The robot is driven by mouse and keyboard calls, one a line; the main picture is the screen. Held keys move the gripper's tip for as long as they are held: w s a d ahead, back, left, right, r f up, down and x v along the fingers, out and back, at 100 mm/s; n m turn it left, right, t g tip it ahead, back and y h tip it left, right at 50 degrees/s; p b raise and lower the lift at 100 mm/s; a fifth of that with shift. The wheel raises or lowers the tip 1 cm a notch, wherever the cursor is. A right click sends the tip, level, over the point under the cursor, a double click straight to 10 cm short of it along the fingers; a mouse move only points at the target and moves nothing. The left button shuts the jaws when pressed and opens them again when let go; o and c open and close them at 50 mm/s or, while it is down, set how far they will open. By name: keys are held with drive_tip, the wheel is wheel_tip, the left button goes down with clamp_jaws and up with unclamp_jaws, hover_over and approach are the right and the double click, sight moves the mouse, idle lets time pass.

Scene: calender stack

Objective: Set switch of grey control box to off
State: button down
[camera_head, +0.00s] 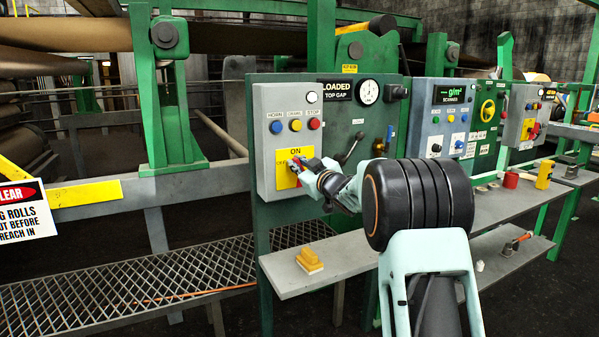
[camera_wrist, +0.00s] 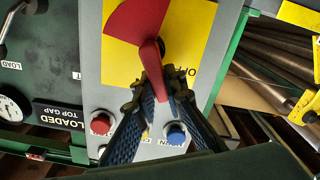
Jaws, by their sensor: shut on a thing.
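The grey control box (camera_head: 268,125) hangs on a green panel left of centre. Its yellow plate (camera_head: 282,180) carries a red rotary switch; ON is printed at the top, with smaller lettering at left. In the wrist view the red switch (camera_wrist: 149,60) crosses the yellow plate (camera_wrist: 200,25), its handle reaching toward the button row. My gripper (camera_head: 303,167) is at the switch. In the wrist view its dark ribbed fingers (camera_wrist: 158,98) are closed around the handle's end. The gripper hides part of the switch and plate in the head view.
Above the plate are blue (camera_head: 276,127), yellow (camera_head: 295,125) and red (camera_head: 314,124) buttons. A lever (camera_head: 350,148) is just right of the box. A grey shelf (camera_head: 285,282) below holds a yellow block (camera_head: 309,260). Another grey control box (camera_head: 448,118) stands further right.

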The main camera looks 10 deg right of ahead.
drive_tip(key=n+b, duration=0.2)
drive_tip(key=a+f+n+b, duration=0.1)
drive_tip(key=n+b, duration=0.1)
drive_tip(key=f+n+b, duration=0.1)
drive_tip(key=n+b, duration=0.1)
drive_tip(key=shift+s+a+n, duration=0.15)
drive_tip(key=shift+s+n, duration=0.1)
drive_tip(key=shift+n, duration=0.05)
drive_tip(key=n+b, duration=0.3)
drive_tip(key=shift+a+f, duration=0.2)
drive_tip(key=shift+f, duration=0.2)
drive_tip(key=shift+f+n+b, duration=0.25)
drive_tip(key=shift+n+b, duration=0.85)
drive_tip(key=shift+n, duration=0.5)
drive_tip(key=c, duration=2)
unclamp_jaws()
drive_tip(key=shift+s, duration=0.1)
drive_tip(key=v, duration=1.2)
drive_tip(key=shift+r, duration=0.1)
